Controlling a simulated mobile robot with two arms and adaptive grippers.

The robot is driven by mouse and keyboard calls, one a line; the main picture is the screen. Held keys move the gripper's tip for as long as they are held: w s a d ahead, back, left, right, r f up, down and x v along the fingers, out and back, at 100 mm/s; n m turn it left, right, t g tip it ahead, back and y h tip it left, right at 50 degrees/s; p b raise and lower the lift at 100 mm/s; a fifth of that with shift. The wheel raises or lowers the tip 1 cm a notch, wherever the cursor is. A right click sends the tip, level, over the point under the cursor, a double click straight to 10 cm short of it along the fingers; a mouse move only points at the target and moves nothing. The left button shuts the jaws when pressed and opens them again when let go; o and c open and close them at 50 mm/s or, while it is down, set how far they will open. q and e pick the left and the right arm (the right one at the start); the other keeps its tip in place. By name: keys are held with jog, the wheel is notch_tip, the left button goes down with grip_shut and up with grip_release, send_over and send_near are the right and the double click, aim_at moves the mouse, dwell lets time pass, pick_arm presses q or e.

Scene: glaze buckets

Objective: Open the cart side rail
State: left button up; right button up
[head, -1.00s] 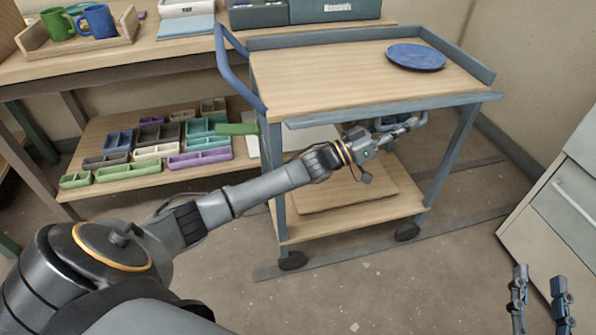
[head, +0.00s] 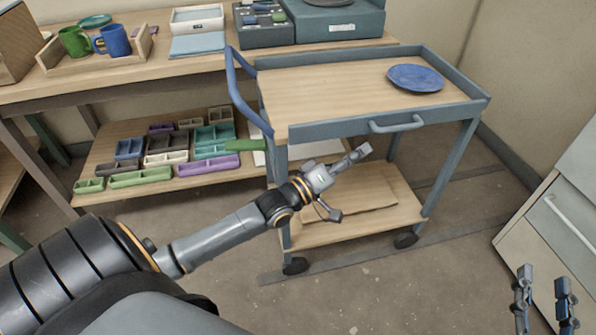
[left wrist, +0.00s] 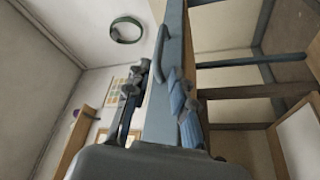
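The blue-grey cart's front side rail (head: 340,127) stands upright along the near edge of the wooden top, its top about level with the right-hand rail. Its bar handle (head: 397,124) sits on the outer face, facing me, with nothing holding it. My left gripper (head: 362,151) is below and left of the handle, apart from it. In the left wrist view, the two fingers of my left gripper (left wrist: 158,98) are spread with a grey strip showing between them. My right gripper (head: 544,290) is open and empty at the lower right, away from the cart.
A blue plate (head: 416,77) lies on the cart top. The cart's push handle (head: 240,90) is at its left. A wooden workbench (head: 190,60) stands behind, with several coloured trays on its low shelf. A drawer cabinet (head: 550,215) stands at the right. Floor before the cart is clear.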

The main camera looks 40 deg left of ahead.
pick_arm(q)
jog(key=s+a+f+m+g+y+p, duration=0.1)
jog(key=a+f+g+y+p, duration=0.15)
jog(key=f, duration=0.55)
jog(key=s+a+f+m+g+y+p, duration=0.1)
jog(key=s+a+f+g+y+p, duration=0.15)
jog(key=f, duration=0.65)
jog(key=s+f+m+g+p, duration=0.2)
jog(key=s+f+g+p, duration=0.2)
jog(key=s+f, duration=0.6)
jog(key=shift+s+a+f+y+p, duration=0.3)
jog(key=shift+f+p, duration=0.5)
jog(key=shift+f, duration=1.2)
jog(key=shift+w, duration=0.15)
